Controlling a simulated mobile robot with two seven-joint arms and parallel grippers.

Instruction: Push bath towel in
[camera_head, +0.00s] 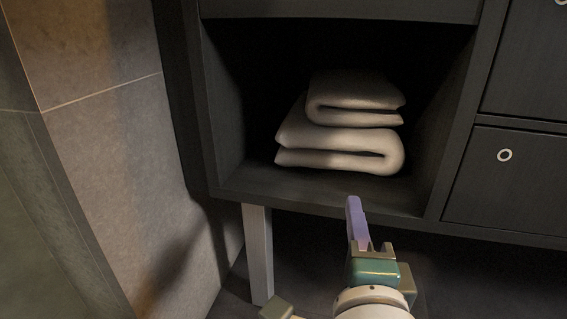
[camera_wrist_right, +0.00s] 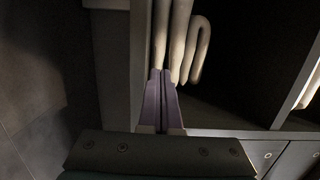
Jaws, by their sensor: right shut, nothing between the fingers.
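Two folded light towels are stacked in the open dark cubby of the vanity. The larger bath towel (camera_head: 335,148) lies at the bottom, and a smaller folded towel (camera_head: 355,100) lies on top of it. The towels also show in the right wrist view (camera_wrist_right: 180,40), beyond the fingertips. My right gripper (camera_head: 354,202) is shut and empty, with its purple fingers pointing at the cubby. In the head view it appears just below the cubby's front edge, under the towels. Whether it touches the towel cannot be told.
The cubby's floor edge (camera_head: 310,196) runs across in front of the towels, with dark side walls at left and right. Drawers with round pulls (camera_head: 505,155) are on the right. A tiled wall (camera_head: 110,150) stands close on the left, and a vanity leg (camera_head: 258,255) is below.

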